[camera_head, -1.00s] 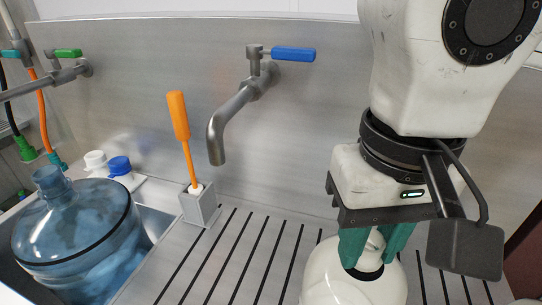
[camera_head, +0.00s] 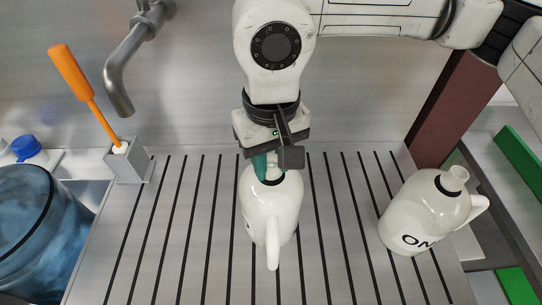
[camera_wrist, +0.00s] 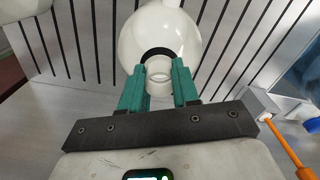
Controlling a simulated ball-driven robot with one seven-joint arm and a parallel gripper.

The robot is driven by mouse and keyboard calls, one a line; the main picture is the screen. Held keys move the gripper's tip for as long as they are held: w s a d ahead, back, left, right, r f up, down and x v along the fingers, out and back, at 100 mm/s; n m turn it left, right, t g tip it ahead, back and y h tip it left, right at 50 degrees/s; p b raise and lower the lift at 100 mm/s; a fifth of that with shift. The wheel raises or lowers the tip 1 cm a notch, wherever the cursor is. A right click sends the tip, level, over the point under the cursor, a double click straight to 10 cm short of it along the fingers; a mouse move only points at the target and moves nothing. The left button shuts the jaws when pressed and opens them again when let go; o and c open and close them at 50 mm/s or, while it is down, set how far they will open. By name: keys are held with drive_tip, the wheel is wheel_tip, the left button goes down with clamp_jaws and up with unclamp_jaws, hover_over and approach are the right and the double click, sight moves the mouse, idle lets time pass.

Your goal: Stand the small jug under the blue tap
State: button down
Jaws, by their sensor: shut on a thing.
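My gripper (camera_head: 269,172) is shut on the neck of a white jug (camera_head: 270,210) with a handle facing the camera. The jug is upright over the slotted drainboard; whether its base touches the board is unclear. In the wrist view the green fingers (camera_wrist: 160,74) sit either side of the neck of this jug (camera_wrist: 150,35). A second white jug (camera_head: 425,215) with dark lettering stands to the right. Which jug is smaller is hard to judge. The grey tap spout (camera_head: 121,75) is at the upper left, left of the held jug; its handle is out of view.
A grey holder (camera_head: 130,165) with an orange-handled brush (camera_head: 75,75) stands below the spout at the drainboard's left edge. A blue water bottle (camera_head: 35,230) is in the sink at left. The slotted drainboard (camera_head: 180,235) is clear between holder and held jug.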

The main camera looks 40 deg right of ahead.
drive_tip(key=shift+f, duration=0.15)
drive_tip(key=c, duration=0.8)
unclamp_jaws()
